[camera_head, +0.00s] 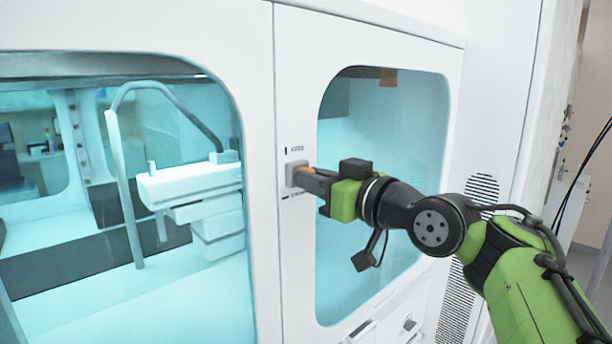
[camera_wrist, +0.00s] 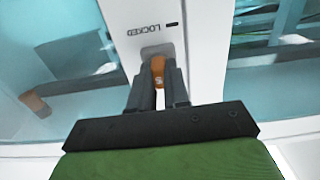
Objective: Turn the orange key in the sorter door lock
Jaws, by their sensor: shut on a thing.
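The orange key (camera_wrist: 157,70) is in the grey lock (camera_wrist: 157,51) on the white door frame. In the wrist view my gripper (camera_wrist: 158,82) is shut on the key, with one dark finger on each side of it. The word "LOCKED" and a short dark mark show beside the lock. In the head view the lock (camera_head: 296,173) sits on the white strip between two windows, and a little of the orange key (camera_head: 308,170) shows at the tips of my gripper (camera_head: 312,179). The fingers hide much of the key, so its exact angle is hard to tell.
The sorter door (camera_head: 465,60) has a large rounded window. To the left, a bigger window (camera_head: 60,240) shows white equipment inside. Drawers or handles (camera_head: 408,324) are below the right window. Black cables (camera_head: 590,160) hang at the far right.

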